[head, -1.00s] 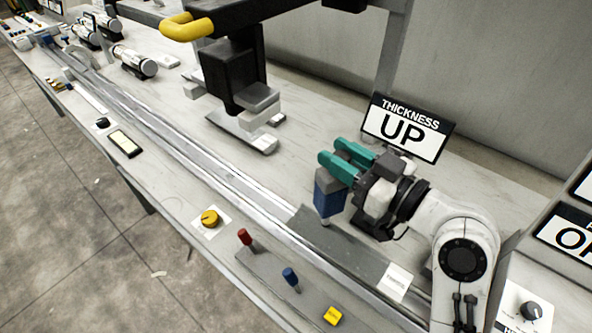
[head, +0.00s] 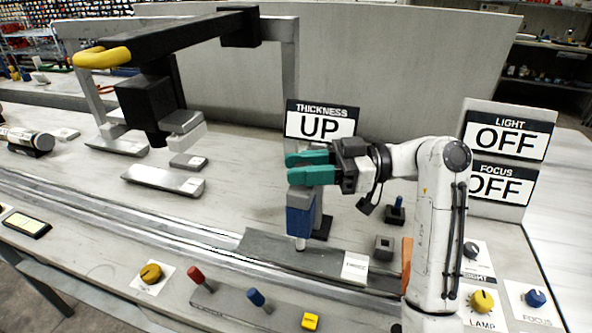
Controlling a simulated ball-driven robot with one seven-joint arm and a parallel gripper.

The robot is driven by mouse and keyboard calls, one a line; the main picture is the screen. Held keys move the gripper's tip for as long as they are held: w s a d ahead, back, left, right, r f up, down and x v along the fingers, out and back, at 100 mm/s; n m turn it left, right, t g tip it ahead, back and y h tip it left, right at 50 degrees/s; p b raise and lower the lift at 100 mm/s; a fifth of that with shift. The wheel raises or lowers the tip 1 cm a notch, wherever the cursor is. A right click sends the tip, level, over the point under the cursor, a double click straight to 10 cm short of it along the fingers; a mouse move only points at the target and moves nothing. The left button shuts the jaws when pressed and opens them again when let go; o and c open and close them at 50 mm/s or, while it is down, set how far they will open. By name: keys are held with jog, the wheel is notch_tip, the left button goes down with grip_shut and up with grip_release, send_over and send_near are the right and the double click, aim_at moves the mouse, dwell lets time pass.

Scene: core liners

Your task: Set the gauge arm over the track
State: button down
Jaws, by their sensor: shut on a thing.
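My gripper (head: 290,168) has its teal fingers shut on the grey top of a blue block (head: 300,216) with a pale tip, the thickness gauge by its place beside the "THICKNESS UP" sign (head: 320,123). The block is upright above a dark grey plate (head: 330,262) next to the track (head: 130,222); I cannot tell whether its tip touches the plate. The track's metal rails run along the bench from the left. A black boom (head: 185,40) with a yellow handle (head: 101,57) hangs from a frame at the left, over the bench behind the track.
In front of the track are a yellow knob (head: 151,273), a red peg (head: 197,275), a blue peg (head: 256,297) and a yellow button (head: 310,321). Light and focus signs (head: 508,137) read OFF at the right. A lamp knob (head: 482,301) sits below them.

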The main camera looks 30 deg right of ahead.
jog(key=shift+f, duration=0.15)
jog(key=c, duration=1.1)
grip_release()
jog(key=shift+s+d, duration=0.1)
jog(key=shift+r+p, duration=0.3)
jog(key=shift+r, duration=0.2)
notch_tip(320, 180, up, 2)
jog(key=shift+r+p, duration=0.25)
jog(key=shift+p, duration=0.65)
jog(key=s+r+p, duration=0.2)
jog(key=s+r, duration=0.1)
jog(key=s, duration=0.1)
jog(key=s+r+p, duration=0.3)
jog(key=s, duration=0.2)
jog(key=s+r+p, duration=0.3)
jog(key=s, duration=0.2)
jog(key=shift+a+r, duration=0.25)
jog(key=shift+a, duration=0.1)
